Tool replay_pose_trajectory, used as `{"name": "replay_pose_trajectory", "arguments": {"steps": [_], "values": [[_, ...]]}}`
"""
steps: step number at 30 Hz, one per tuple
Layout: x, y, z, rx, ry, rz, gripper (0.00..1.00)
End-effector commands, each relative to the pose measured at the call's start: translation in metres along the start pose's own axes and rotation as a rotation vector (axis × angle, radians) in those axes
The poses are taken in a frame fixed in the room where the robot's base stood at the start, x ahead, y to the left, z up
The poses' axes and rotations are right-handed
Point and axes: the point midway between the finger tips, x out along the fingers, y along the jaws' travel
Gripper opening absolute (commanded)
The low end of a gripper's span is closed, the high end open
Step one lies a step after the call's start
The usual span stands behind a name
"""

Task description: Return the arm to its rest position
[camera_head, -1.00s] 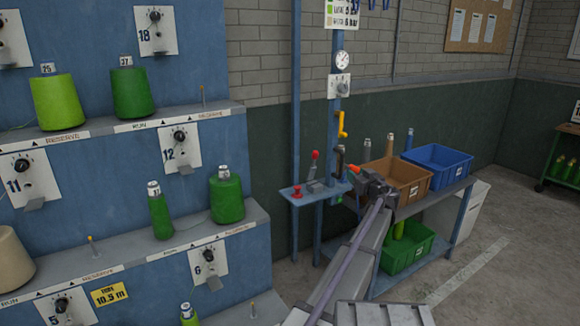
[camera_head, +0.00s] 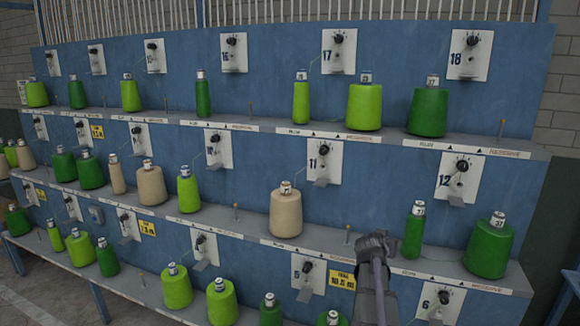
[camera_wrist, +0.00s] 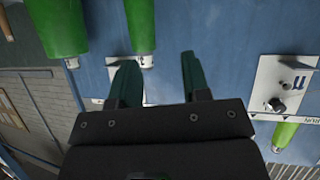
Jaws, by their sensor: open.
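My gripper (camera_head: 372,242) shows in the head view at the lower right of centre, in front of the blue creel rack (camera_head: 400,190). My grey arm rises to it from the bottom edge. In the wrist view my gripper (camera_wrist: 158,75) has its two dark green fingers spread apart with nothing between them. Two green yarn cones (camera_wrist: 140,25) show beyond the fingers at the top of the wrist view. The rest position itself is not marked in the pictures.
The rack carries several rows of green and beige cones. A dark green cone (camera_head: 413,230) stands just right of my gripper and a beige cone (camera_head: 286,212) to its left. Dial plates (camera_head: 458,178) and thin pegs stick out. Some floor shows at lower left.

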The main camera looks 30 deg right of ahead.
Motion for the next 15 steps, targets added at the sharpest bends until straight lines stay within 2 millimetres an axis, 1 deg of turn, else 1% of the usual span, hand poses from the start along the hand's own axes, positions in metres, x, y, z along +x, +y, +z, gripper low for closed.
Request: {"name": "replay_pose_trajectory", "arguments": {"steps": [1, 2, 3, 5, 6, 8, 9, 10, 11, 12, 15], "values": [[-0.028, -0.036, 0.024, -0.045, -0.071, -0.045, 0.43], [-0.043, -0.057, 0.04, -0.077, -0.122, -0.071, 0.43], [-0.065, -0.083, 0.06, -0.125, -0.19, -0.108, 0.43], [-0.101, -0.118, 0.093, -0.206, -0.291, -0.17, 0.43], [-0.128, -0.138, 0.115, -0.264, -0.358, -0.214, 0.43], [-0.17, -0.163, 0.149, -0.363, -0.459, -0.284, 0.43], [-0.199, -0.177, 0.171, -0.436, -0.525, -0.333, 0.43], [-0.222, -0.186, 0.188, -0.492, -0.574, -0.372, 0.43], [-0.245, -0.192, 0.204, -0.551, -0.621, -0.41, 0.43], [-0.274, -0.199, 0.225, -0.627, -0.681, -0.46, 0.43], [-0.334, -0.203, 0.264, -0.798, -0.801, -0.567, 0.43]]}}
